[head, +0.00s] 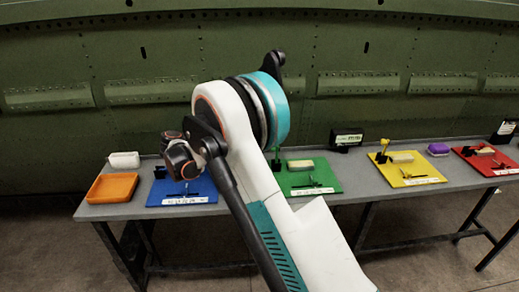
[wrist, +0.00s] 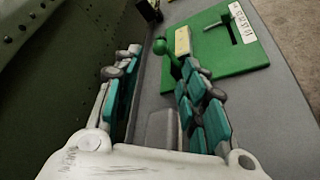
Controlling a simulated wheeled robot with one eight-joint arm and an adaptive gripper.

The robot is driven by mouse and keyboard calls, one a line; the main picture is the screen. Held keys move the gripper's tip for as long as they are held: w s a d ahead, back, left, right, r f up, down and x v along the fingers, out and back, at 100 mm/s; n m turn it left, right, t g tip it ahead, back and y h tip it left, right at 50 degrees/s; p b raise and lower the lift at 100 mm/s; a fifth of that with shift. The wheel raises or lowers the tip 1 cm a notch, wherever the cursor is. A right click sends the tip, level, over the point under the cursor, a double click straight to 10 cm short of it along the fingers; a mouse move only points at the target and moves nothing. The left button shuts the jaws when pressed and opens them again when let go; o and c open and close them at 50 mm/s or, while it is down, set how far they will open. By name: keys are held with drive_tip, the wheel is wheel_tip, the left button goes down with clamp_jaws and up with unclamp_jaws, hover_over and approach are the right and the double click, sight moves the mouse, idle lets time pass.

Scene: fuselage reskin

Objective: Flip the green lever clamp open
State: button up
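The green lever clamp shows in the wrist view as a green lever (wrist: 172,62) with a round knob (wrist: 160,47) at its end. It stands at the edge of the green board (wrist: 245,58), which also shows in the head view (head: 329,185). My gripper (wrist: 158,62) is open, its two teal-padded fingers apart. The knob lies in the gap just past the fingertips, closer to the right finger, which partly hides the lever's base. I cannot tell whether they touch.
A pale yellow block (wrist: 183,41) and a dark T-shaped piece (wrist: 226,24) sit on the green board. Blue (head: 181,197), yellow (head: 408,177) and red (head: 487,165) boards and an orange tray (head: 111,188) share the grey table. The green fuselage wall (head: 120,60) rises behind.

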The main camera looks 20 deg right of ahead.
drive_tip(key=shift+v, duration=2)
drive_tip(key=shift+s, duration=0.1)
